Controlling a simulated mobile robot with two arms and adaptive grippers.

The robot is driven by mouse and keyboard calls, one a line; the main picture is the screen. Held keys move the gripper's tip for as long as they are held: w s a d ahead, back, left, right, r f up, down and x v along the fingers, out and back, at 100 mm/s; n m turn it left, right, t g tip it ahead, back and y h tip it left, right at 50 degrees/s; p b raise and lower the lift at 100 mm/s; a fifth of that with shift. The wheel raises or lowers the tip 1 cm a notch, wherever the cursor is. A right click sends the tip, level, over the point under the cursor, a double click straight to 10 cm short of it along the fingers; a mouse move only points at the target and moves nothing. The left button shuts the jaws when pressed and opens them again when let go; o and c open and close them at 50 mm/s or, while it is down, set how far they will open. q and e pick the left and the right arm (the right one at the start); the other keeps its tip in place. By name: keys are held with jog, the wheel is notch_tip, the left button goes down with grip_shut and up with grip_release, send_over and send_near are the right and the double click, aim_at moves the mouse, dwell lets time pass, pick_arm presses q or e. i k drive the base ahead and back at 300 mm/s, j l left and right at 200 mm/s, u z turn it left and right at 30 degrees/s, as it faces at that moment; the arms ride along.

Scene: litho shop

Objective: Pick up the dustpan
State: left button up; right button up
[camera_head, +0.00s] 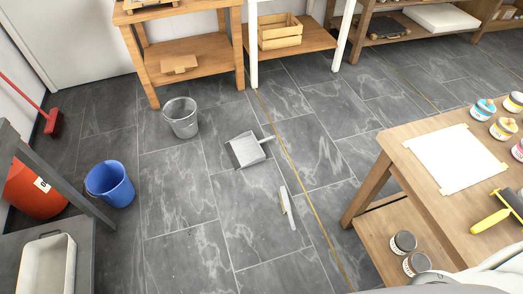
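The light grey dustpan (247,149) lies flat on the dark tiled floor near the middle of the head view. Its handle points to the right and slightly up, and its wide edge is to the left. Nothing touches it. Neither of my grippers is in view. Pale rounded parts, probably mine, show at the bottom right edge.
A white hand brush (287,208) lies below right of the dustpan. A grey bin (181,117) and a blue bucket (110,184) stand to the left. A wooden table (420,190) stands at right, wooden benches (200,52) behind. Floor around the dustpan is clear.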

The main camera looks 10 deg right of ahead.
aim_at(244, 150)
jog(key=i+j+z, duration=0.1)
jog(key=z, duration=0.3)
jog(key=i+j+z, duration=0.15)
jog(key=z, duration=0.25)
jog(key=i+j+z, duration=0.2)
jog(key=z, duration=0.2)
jog(key=i+j+z, duration=0.15)
jog(key=z, duration=0.25)
jog(key=j, duration=0.1)
